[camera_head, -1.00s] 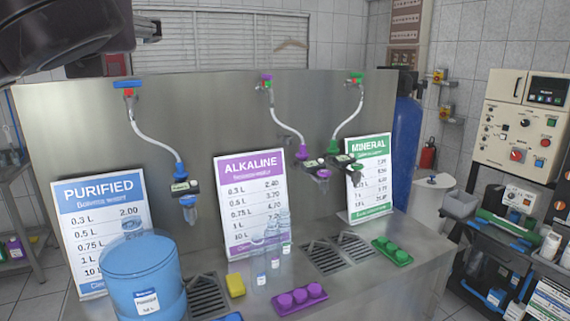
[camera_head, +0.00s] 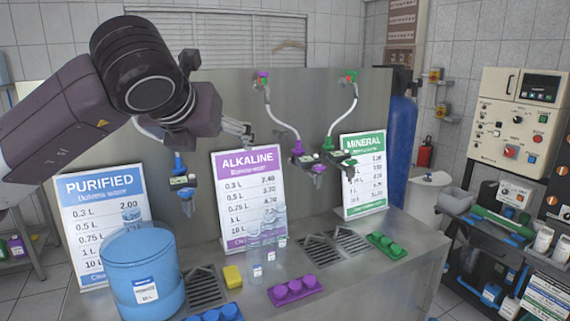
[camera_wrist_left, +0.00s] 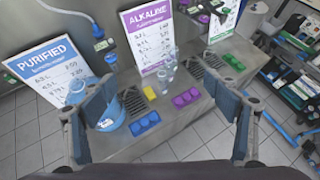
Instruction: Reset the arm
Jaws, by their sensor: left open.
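My left arm comes in from the left in the head view, with its gripper (camera_head: 240,130) raised in front of the metal back panel, above and left of the ALKALINE sign (camera_head: 250,195). In the left wrist view the gripper (camera_wrist_left: 165,115) has its two fingers wide apart with nothing between them. The counter lies below and beyond the fingers there. The arm hides the upper part of the blue tap hose. My right gripper is not seen in either view.
A blue bucket (camera_head: 143,265), clear bottles (camera_head: 255,258), a yellow sponge (camera_head: 232,276) and purple caps (camera_head: 294,290) stand on the counter. Green caps (camera_head: 387,245) are at the right. The PURIFIED sign (camera_head: 95,215) and MINERAL sign (camera_head: 363,175) lean on the panel. Equipment stands at the right.

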